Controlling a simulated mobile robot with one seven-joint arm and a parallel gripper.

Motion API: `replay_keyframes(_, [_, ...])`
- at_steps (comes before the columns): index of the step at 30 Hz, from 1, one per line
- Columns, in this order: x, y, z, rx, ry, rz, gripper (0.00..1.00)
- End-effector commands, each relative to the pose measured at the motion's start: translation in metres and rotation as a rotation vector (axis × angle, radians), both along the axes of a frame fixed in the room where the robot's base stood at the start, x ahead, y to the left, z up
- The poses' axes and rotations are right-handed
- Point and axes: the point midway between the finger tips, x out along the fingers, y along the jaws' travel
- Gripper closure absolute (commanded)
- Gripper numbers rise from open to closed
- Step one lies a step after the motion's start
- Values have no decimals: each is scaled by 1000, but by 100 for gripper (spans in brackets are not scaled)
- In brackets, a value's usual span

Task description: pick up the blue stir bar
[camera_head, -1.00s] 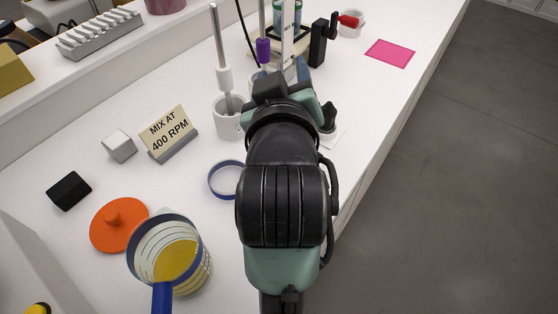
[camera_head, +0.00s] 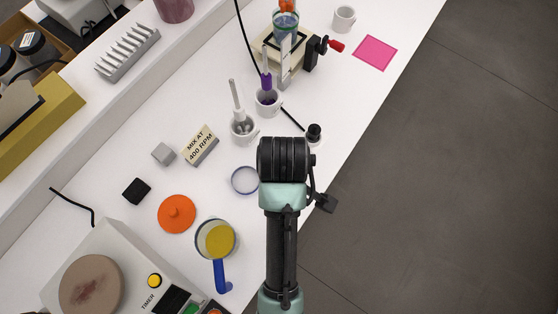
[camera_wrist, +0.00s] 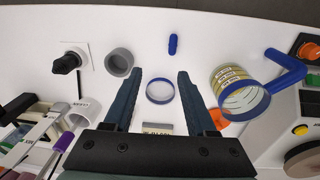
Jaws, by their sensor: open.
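The blue stir bar (camera_wrist: 173,44) is a small blue capsule lying on the white bench, near the top middle of the wrist view. I cannot make it out in the head view, where my arm may hide it. My gripper (camera_wrist: 158,74) is open and empty. Its two dark fingers point toward the bench, and the stir bar lies beyond the fingertips, toward the top of the wrist view.
A grey cup (camera_wrist: 119,62) and a black knob (camera_wrist: 67,62) stand left of the stir bar. A blue-handled jug with yellow contents (camera_head: 215,240) is to the right in the wrist view. Bench around the bar looks clear.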

Motion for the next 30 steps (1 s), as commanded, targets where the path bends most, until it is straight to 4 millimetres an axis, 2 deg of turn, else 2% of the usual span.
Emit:
replay_keyframes(1, [-8, 0, 8, 0, 29, 11, 43])
replay_keyframes(5, [-19, 1, 5, 1, 71, 27, 43])
replay_keyframes(8, [-21, 1, -8, 2, 80, 30, 43])
replay_keyframes(15, [-20, 1, -54, 2, 78, 30, 43])
replay_keyframes(18, [-20, 1, -65, 2, 75, 30, 43])
replay_keyframes(26, [-21, 1, -81, 2, 75, 29, 43])
replay_keyframes(30, [-25, 2, -99, 2, 77, 28, 43])
